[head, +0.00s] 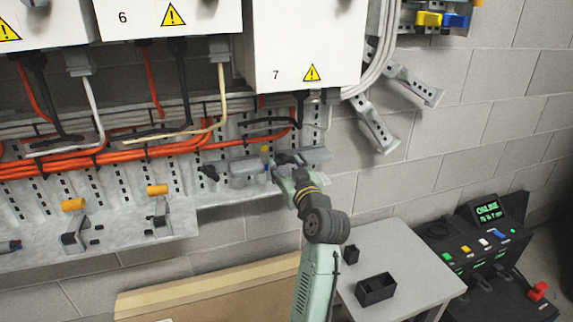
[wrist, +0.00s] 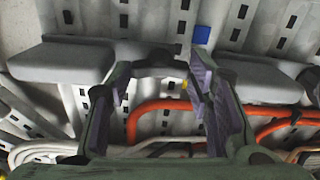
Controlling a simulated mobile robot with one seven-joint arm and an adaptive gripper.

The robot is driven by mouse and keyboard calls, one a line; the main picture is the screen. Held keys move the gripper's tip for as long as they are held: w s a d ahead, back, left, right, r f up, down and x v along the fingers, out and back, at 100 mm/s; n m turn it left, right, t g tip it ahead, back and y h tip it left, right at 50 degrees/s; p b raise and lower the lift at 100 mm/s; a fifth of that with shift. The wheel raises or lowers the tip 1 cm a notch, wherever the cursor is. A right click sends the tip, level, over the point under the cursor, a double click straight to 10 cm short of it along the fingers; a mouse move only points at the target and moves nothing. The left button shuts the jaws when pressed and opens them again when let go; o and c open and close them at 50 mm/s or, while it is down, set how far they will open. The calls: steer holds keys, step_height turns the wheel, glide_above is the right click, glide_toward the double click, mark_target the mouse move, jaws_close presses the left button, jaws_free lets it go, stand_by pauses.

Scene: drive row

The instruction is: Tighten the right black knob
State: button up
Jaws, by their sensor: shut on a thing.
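The right black knob (head: 284,158) sits at the grey fitting on the perforated metal rail, below the cabinet marked 7. My gripper (head: 281,172) reaches up to it from below and is shut on it. In the wrist view the dark knob (wrist: 158,68) shows between the two fingers of my gripper (wrist: 160,78), with grey blocks on both sides. Part of the knob is hidden by the fingers. The left black knob (head: 209,172) stands apart on the rail, to the left.
Orange cables (head: 110,155) run along the perforated rail (head: 150,185) close to my gripper. A grey table (head: 415,258) holds a black tray (head: 375,289). A console (head: 475,240) with a green display stands right.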

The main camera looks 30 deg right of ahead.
steer(key=m+p, duration=0.2)
steer(key=m, duration=0.3)
steer(key=shift+r+m, duration=0.15)
steer(key=shift+m, duration=0.15)
steer(key=m+p, duration=0.2)
steer(key=m, duration=0.3)
steer(key=shift+p, duration=0.35)
steer(key=shift+m, duration=0.4)
steer(key=o, duration=1.1)
steer(key=shift+o, duration=0.2)
steer(key=v, duration=1.2)
